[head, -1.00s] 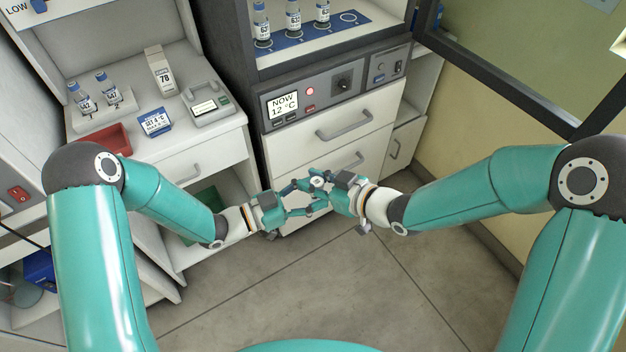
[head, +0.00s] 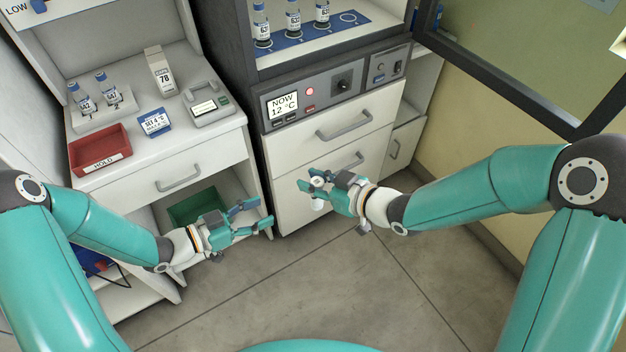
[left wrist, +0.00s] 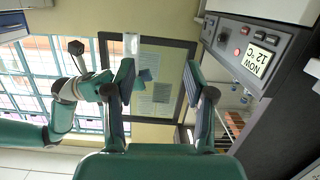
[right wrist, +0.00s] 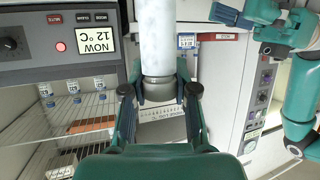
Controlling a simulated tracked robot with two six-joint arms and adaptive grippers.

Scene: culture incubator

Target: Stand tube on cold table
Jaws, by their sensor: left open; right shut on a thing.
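My right gripper (head: 318,184) is shut on a tube, in front of the drawers. In the right wrist view the tube (right wrist: 157,38) is a pale cylinder with a grey end (right wrist: 157,88) between the fingers (right wrist: 158,100). In the head view a pale bit of the tube (head: 317,204) shows below the gripper; the rest is hidden. My left gripper (head: 257,216) is open and empty, apart from the right one, low in front of the open left cabinet. Its spread fingers show in the left wrist view (left wrist: 168,82). I cannot tell which surface is the cold table.
The left worktop carries a rack (head: 105,112) with two tubes, a red HOLD tray (head: 100,160), a blue "SET 4 °C" sign (head: 154,123) and a carton (head: 160,70). Labelled tubes stand on a blue strip (head: 277,38) beside an empty ring. The incubator display (head: 283,104) reads 12 °C.

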